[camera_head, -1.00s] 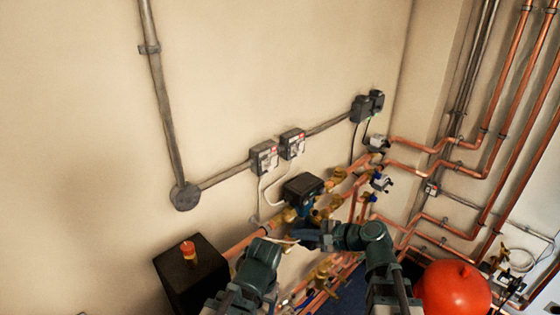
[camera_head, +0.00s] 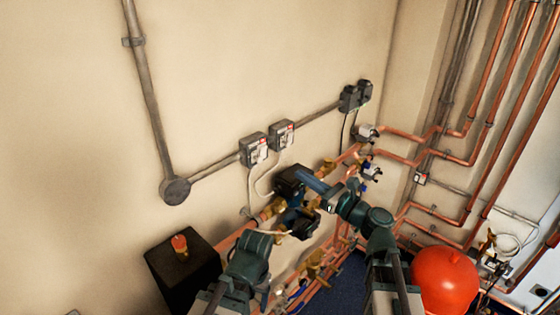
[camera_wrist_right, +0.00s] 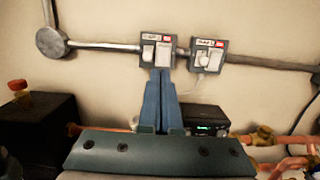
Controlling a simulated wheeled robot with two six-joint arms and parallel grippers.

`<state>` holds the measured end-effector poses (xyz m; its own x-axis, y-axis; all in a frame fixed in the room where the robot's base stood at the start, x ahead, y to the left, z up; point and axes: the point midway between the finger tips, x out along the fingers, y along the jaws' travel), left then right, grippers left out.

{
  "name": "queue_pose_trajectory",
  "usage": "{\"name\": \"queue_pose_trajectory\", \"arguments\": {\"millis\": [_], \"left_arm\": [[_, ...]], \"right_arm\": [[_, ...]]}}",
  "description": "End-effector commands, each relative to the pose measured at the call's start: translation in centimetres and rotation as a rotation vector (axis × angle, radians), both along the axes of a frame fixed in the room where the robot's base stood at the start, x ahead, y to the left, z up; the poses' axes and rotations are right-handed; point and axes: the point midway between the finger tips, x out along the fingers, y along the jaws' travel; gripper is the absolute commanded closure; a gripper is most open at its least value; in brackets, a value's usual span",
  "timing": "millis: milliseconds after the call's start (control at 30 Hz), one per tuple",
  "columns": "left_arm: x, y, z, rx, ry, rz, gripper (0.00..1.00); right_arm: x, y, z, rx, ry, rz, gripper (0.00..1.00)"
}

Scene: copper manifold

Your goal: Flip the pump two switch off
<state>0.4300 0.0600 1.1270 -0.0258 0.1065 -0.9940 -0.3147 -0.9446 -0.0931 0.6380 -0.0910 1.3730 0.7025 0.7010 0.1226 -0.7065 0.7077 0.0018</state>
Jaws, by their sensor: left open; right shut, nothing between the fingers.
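Two grey switch boxes with red-and-white labels are on the wall. The left box (camera_head: 253,149) also shows in the right wrist view (camera_wrist_right: 157,48). The right box (camera_head: 282,135) also shows there (camera_wrist_right: 208,52); the small label print is too blurred to read for certain. My right gripper (camera_head: 300,173) is shut and empty, its blue fingers in front of the wall below the boxes. In the right wrist view its fingertips (camera_wrist_right: 160,73) overlap the lower edge of the left box; contact cannot be told. My left gripper (camera_head: 297,215) is open, low among the pipework, its fingers partly hidden.
A black pump head (camera_head: 290,178) sits beneath the boxes, beside my right fingers. Copper pipes (camera_head: 405,133) run right of it. A black box with a red-capped fitting (camera_head: 180,246) stands at left, a red vessel (camera_head: 445,280) at right. The wall above the boxes is clear.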

Motion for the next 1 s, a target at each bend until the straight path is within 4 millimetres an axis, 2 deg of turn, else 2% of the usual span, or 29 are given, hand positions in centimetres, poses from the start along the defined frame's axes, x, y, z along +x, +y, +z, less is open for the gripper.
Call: {"name": "queue_pose_trajectory", "arguments": {"millis": [600, 800, 1000], "left_arm": [[0.0, 0.0, 1.5, 0.0, 0.001, -0.001, 0.29], [0.0, 0.0, 1.6, 0.0, 0.001, -0.002, 0.29], [0.0, 0.0, 1.7, 0.0, 0.001, -0.002, 0.29]], "right_arm": [[8.0, 7.8, 1.4, 0.0, 0.0, 0.003, 1.0], [9.3, 9.2, 1.6, -0.002, -0.002, 0.002, 1.0], [9.6, 9.6, 1.7, -0.002, -0.001, 0.002, 1.0]]}}
